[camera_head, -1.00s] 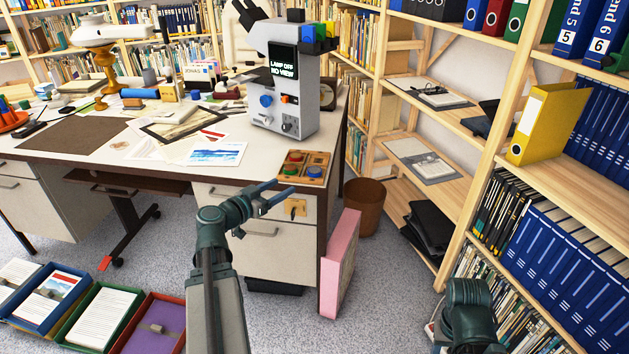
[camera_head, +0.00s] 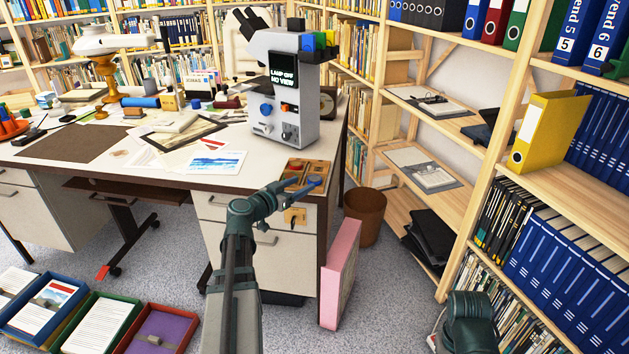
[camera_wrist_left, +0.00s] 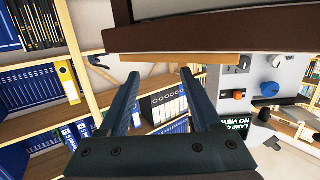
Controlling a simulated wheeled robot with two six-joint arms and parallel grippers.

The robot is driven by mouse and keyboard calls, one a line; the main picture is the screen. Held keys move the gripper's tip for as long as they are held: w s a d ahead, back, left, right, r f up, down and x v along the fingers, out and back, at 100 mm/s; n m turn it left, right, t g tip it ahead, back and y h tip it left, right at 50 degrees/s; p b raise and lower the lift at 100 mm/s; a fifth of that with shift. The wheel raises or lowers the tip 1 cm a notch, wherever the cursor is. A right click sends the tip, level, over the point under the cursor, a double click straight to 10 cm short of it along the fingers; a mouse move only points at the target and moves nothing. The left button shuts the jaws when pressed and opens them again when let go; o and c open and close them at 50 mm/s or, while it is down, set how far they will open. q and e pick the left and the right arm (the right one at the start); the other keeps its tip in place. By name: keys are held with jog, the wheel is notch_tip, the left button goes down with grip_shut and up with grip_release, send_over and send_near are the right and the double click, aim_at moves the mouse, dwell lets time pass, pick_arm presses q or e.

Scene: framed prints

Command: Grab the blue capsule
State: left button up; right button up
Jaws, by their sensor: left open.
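The blue capsule (camera_head: 315,180) shows as a small blue patch at the front right of a wooden tray (camera_head: 320,166) on the desk's right front corner. My left gripper (camera_head: 301,188) is at the tray's front edge, its fingers pointing toward the capsule and partly covering the tray. In the left wrist view my left gripper (camera_wrist_left: 160,95) is open, with nothing between its two fingers. That view shows a wooden edge (camera_wrist_left: 160,57) just beyond the fingertips, probably the tray, but not the capsule. My right gripper is out of view.
A grey microscope (camera_head: 285,95) stands behind the tray on the desk (camera_head: 170,178). A drawer front (camera_head: 262,240) is below my left gripper. A pink box (camera_head: 340,270) and a brown bin (camera_head: 366,212) stand on the floor at right. Open boxes (camera_head: 160,330) lie at lower left.

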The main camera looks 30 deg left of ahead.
aim_at(311, 178)
pick_arm(q)
jog(key=x, duration=0.5)
jog(key=shift+r, duration=0.15)
jog(key=c, duration=1)
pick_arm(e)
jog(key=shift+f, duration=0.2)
pick_arm(q)
jog(key=shift+d+r, duration=0.1)
jog(key=shift+r, duration=0.05)
